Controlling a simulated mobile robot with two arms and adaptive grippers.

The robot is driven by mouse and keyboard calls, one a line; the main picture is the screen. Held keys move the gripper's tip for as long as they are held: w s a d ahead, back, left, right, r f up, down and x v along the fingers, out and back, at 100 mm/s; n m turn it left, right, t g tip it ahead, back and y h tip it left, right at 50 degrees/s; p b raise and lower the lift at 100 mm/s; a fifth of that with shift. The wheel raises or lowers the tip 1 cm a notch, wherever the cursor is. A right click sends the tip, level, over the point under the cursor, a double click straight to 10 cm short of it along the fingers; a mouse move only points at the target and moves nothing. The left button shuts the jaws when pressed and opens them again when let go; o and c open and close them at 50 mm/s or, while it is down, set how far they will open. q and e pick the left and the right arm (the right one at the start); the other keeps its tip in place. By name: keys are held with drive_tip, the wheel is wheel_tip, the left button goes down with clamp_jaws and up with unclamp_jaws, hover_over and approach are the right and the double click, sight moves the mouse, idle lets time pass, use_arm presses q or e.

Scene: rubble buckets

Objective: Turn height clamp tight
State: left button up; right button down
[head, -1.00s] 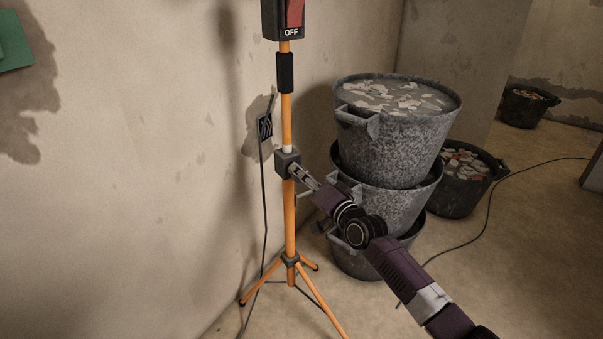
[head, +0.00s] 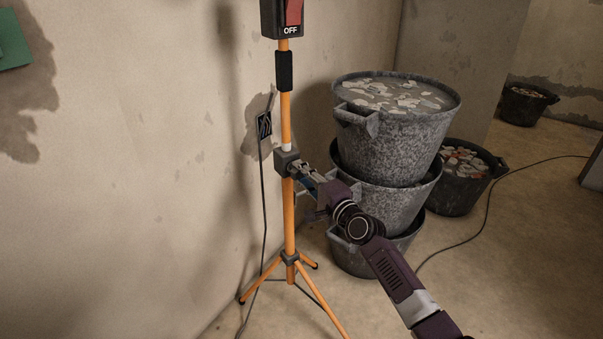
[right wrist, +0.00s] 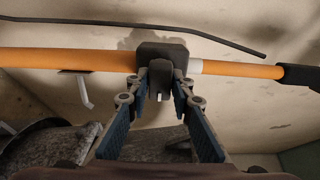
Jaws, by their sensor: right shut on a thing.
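The height clamp (head: 287,163) is a dark grey block around the orange stand pole (head: 290,220), with a white band just above it. In the right wrist view the clamp (right wrist: 162,52) has a dark knob (right wrist: 160,78) facing the camera. My right gripper (head: 297,168) reaches the clamp from the right. In the right wrist view its fingertips (right wrist: 160,85) are shut on the knob, one on each side. The far side of the clamp is hidden. My left gripper is not in view.
A switch box marked OFF (head: 289,17) tops the stand; its tripod legs (head: 318,305) spread on the floor. Stacked rubble buckets (head: 395,145) stand close behind my right arm. A cable (head: 264,200) hangs left of the pole, near the wall.

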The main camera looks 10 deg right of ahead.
drive_tip(key=shift+f, duration=0.1)
idle(0.4)
drive_tip(key=c, duration=1.8)
unclamp_jaws()
drive_tip(key=shift+o, duration=0.2)
drive_tip(key=v, duration=1.2)
